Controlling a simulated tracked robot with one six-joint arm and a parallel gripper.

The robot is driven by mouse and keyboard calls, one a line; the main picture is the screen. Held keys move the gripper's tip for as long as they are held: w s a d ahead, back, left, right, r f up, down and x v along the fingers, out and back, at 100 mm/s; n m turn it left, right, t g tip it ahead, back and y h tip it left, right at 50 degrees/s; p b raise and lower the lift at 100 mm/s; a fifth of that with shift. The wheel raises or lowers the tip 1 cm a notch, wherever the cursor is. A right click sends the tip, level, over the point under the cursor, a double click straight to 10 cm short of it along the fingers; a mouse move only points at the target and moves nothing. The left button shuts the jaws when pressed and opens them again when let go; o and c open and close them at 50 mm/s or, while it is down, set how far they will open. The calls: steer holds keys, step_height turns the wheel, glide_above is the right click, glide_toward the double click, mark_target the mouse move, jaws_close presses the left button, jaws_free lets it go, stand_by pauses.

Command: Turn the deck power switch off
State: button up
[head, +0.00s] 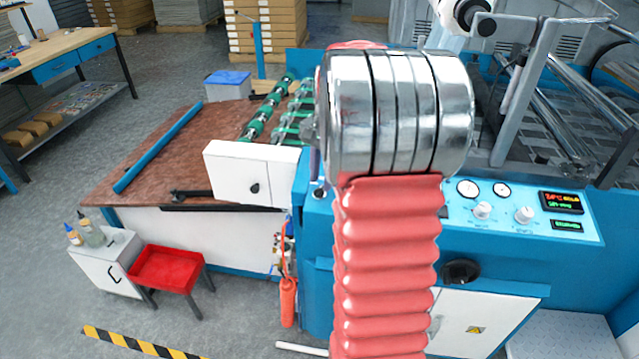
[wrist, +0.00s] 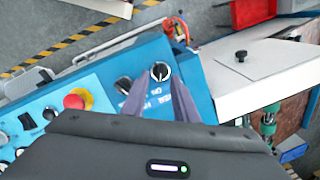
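The likely deck power switch (wrist: 160,72) is a round black knob with a pale ring on the blue panel in the wrist view. Printed lettering, partly readable as "ON", lies beside it; I cannot tell its setting for sure. My gripper (wrist: 157,88) has its two grey-purple fingers apart, with bare panel and lettering between them. The tips are close to the knob, but no grip on it shows. In the head view a small knob (head: 319,192) shows on the blue panel left of my arm, which hides most of my gripper.
A second dark knob (wrist: 123,85) and a red emergency button (wrist: 78,99) on yellow sit left of the switch in the wrist view. A white box (head: 250,172) with a black knob stands beside the panel. Gauges and displays (head: 561,203) are at the right.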

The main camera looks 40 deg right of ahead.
mark_target(319, 191)
steer(key=shift+w+f, duration=0.15)
steer(key=shift+f, duration=1.05)
steer(key=shift+c, duration=0.4)
